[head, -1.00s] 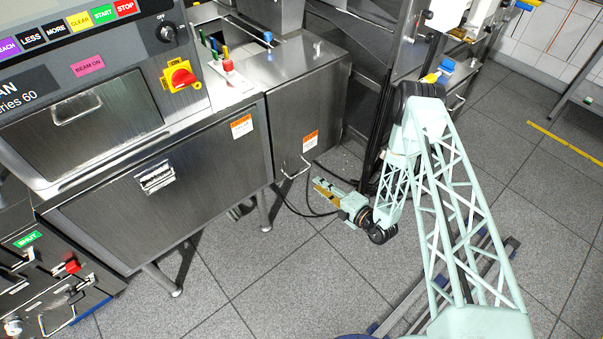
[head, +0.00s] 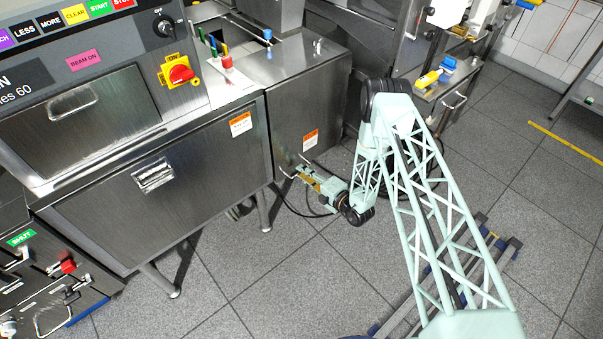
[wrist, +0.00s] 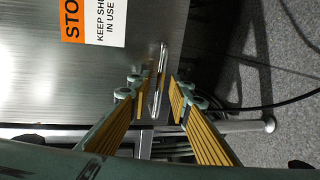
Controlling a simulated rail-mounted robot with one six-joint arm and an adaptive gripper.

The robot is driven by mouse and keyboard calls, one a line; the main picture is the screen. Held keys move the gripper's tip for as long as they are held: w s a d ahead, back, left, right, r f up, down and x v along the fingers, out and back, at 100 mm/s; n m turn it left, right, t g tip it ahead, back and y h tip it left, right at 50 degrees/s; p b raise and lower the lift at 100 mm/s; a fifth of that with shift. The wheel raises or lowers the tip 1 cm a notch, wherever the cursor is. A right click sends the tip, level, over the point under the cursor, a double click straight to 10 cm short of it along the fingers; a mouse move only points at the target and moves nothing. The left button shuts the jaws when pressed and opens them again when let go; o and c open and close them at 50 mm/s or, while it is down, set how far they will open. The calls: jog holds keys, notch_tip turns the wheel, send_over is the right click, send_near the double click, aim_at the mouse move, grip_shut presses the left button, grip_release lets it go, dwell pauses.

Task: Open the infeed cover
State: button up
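The infeed cover (head: 303,100) appears to be the steel box-like housing at the right end of the machine, with an orange-and-white label and a bar handle low on its face. It also fills the upper left of the wrist view (wrist: 60,85). It looks closed. My gripper (head: 303,174) is at the handle. In the wrist view the metal bar handle (wrist: 161,75) lies between the two yellow-padded fingers of my gripper (wrist: 160,90). The fingers are apart, with a visible gap on each side of the bar.
The machine's front panel (head: 165,205) and control panel (head: 95,40) stand to the left. A black cable (head: 300,212) lies on the floor under the gripper. A steel cabinet with a yellow-and-blue item (head: 430,77) stands behind my arm.

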jog(key=shift+w+a+f, duration=0.1)
jog(key=shift+w+a, duration=0.3)
jog(key=shift+w, duration=0.05)
jog(key=shift+c, duration=0.6)
grip_shut()
jog(key=shift+s+d, duration=0.15)
jog(key=shift+d, duration=0.15)
